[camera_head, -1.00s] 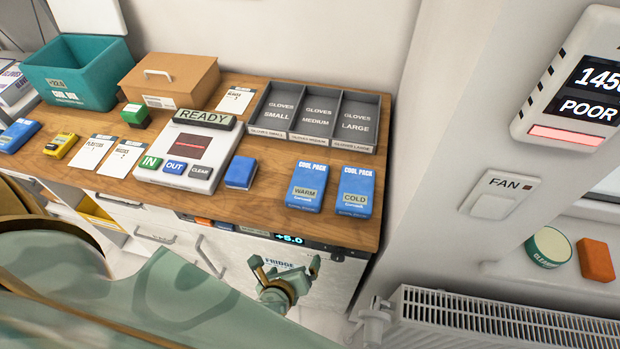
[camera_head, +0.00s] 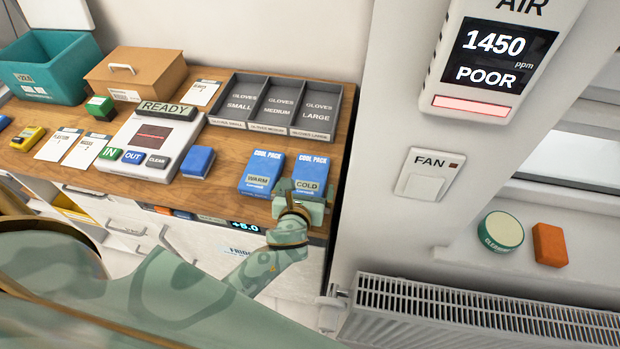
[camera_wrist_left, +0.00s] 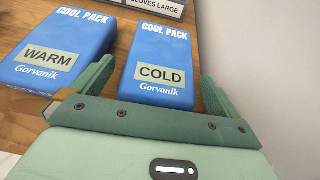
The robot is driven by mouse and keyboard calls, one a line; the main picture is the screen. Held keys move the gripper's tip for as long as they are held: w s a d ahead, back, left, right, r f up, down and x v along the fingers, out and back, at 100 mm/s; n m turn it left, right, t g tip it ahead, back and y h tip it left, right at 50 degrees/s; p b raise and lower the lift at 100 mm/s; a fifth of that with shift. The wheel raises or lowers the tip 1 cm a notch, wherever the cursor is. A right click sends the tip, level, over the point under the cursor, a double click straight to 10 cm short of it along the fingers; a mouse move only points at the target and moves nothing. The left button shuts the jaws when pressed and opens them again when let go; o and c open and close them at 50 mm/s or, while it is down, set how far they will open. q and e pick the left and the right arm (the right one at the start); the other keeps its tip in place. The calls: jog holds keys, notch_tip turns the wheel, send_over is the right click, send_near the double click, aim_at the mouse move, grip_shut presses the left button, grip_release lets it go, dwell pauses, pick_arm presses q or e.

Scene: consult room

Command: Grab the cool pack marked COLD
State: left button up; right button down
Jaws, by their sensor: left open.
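The blue cool pack marked COLD (camera_head: 309,172) lies flat near the right front of the wooden counter. In the left wrist view the COLD pack (camera_wrist_left: 160,62) lies ahead of my left gripper, its near end between the two fingers. My left gripper (camera_head: 303,188) is open at the near end of this pack and partly hides it in the head view; its fingers also show in the wrist view (camera_wrist_left: 155,85). I cannot tell whether they touch the pack. The blue WARM cool pack (camera_head: 262,173) lies just left of it. My right gripper is not in view.
A grey glove tray (camera_head: 335,112) stands behind the packs. A plain blue block (camera_head: 198,162) and a white scanner device (camera_head: 150,148) are to the left. The counter ends close to the right of the COLD pack, by the wall with the fan switch (camera_head: 428,175).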

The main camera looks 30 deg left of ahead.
aim_at(307, 184)
pick_arm(q)
jog(key=x, duration=0.4)
jog(key=shift+b, duration=0.35)
jog(key=shift+d+r, duration=0.1)
jog(key=shift+c, duration=0.7)
jog(key=c, duration=1)
jog(key=shift+c, duration=0.2)
